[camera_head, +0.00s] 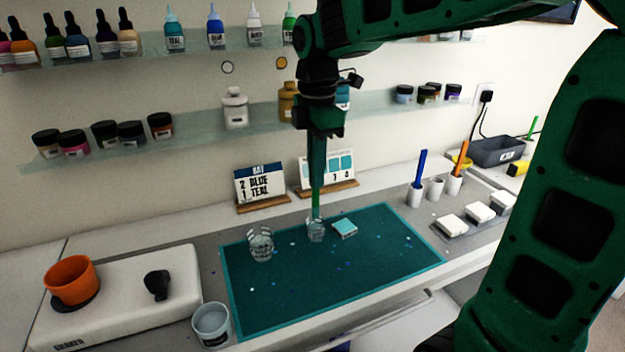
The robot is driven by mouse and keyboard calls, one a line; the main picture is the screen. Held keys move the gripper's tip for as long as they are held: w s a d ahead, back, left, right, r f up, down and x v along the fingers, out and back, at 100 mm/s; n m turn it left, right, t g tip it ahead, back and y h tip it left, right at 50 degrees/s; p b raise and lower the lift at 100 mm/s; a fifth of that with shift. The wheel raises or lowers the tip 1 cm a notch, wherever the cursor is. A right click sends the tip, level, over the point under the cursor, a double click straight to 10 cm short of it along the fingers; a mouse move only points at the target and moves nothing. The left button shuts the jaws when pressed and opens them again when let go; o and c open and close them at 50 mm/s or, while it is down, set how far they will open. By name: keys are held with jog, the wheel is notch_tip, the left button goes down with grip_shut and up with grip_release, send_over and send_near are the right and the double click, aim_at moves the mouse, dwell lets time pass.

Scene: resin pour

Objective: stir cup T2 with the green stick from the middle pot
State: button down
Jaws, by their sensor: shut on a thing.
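My gripper (318,180) points down over the teal mat and is shut on a green stick (316,203). The stick stands upright, its lower end reaching a clear cup (315,234) on the mat; it looks to be inside the cup. A second clear cup (261,247) stands to its left. I cannot read which cup is T2. The middle white pot (435,190) shows no stick. The pot (415,195) left of it holds a blue stick (420,167), and the pot (454,184) right of it an orange stick (460,157).
Label cards (262,183) stand behind. An orange cup (72,281) is on the white appliance (115,315) at left. A clear tub (211,325) stands in front.

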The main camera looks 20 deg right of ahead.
jog(key=shift+r, duration=0.3)
